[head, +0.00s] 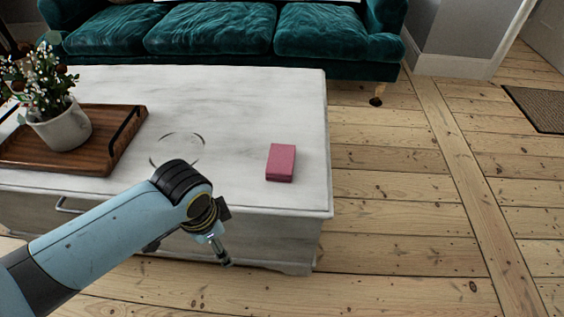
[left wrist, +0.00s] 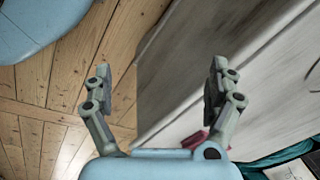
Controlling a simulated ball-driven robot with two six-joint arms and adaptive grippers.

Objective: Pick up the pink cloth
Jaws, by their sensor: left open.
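The pink cloth (head: 281,161) is a small folded block lying on the white table (head: 240,100), near its right front corner. It also shows in the left wrist view (left wrist: 194,139), partly hidden behind a finger of my left gripper (left wrist: 158,82). My left gripper is open and empty. In the head view it (head: 222,252) hangs in front of the table's front face, below the top's edge, to the left of the cloth and apart from it. My right gripper is in neither view.
A wooden tray (head: 118,150) with a potted flowering plant (head: 62,128) stands on the table's left. A dark ring mark (head: 178,134) is on the tabletop. A green sofa (head: 215,32) stands behind. Bare floorboards (head: 400,190) lie open to the right.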

